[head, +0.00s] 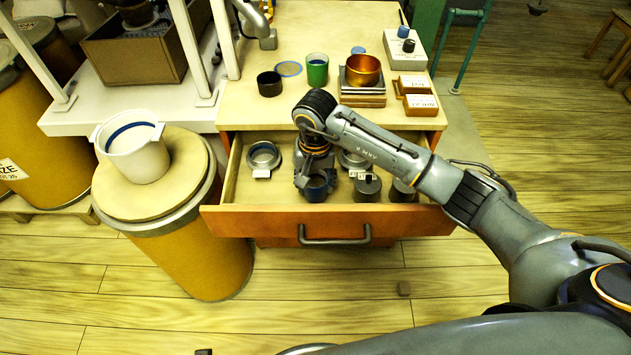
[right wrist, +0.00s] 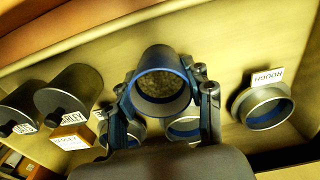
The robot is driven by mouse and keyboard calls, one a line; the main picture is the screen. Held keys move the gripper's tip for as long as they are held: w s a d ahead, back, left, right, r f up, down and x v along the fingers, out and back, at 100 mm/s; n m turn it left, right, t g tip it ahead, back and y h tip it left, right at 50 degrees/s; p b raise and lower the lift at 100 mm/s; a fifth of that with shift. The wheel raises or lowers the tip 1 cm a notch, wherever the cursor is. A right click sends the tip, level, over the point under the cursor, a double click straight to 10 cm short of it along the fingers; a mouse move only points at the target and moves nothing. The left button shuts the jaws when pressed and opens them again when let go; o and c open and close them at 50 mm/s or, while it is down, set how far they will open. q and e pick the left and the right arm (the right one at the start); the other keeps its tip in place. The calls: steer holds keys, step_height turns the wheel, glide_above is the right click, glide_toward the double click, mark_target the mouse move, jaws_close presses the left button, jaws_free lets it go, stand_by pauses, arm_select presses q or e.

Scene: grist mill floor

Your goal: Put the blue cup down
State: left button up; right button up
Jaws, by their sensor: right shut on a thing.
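The blue cup (right wrist: 162,85) is held between the two fingers of my right gripper (right wrist: 165,100) in the right wrist view. Its round mouth faces the camera and shows a brownish, grainy inside. In the head view my right gripper (head: 315,172) reaches down into the open drawer (head: 335,220), and part of the cup (head: 318,188) shows beneath it. I cannot tell whether the cup touches the drawer floor. My left gripper is not in view.
In the drawer, a labelled metal ring-shaped vessel (head: 264,157) stands left of my gripper, another (head: 354,159) right, with dark canisters (head: 367,188) nearby. On the tabletop are a green cup (head: 317,69), black cup (head: 269,84) and copper bowl (head: 362,70).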

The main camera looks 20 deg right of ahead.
steer(key=shift+f, duration=0.1)
steer(key=o, duration=1.1)
steer(key=shift+o, duration=0.5)
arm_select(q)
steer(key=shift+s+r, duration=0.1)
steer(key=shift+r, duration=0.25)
arm_select(e)
steer(key=shift+r, duration=0.2)
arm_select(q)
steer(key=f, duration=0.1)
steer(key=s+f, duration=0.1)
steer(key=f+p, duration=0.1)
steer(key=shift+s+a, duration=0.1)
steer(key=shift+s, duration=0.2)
arm_select(e)
step_height(320, 180, up, 12)
steer(key=shift+f, duration=0.1)
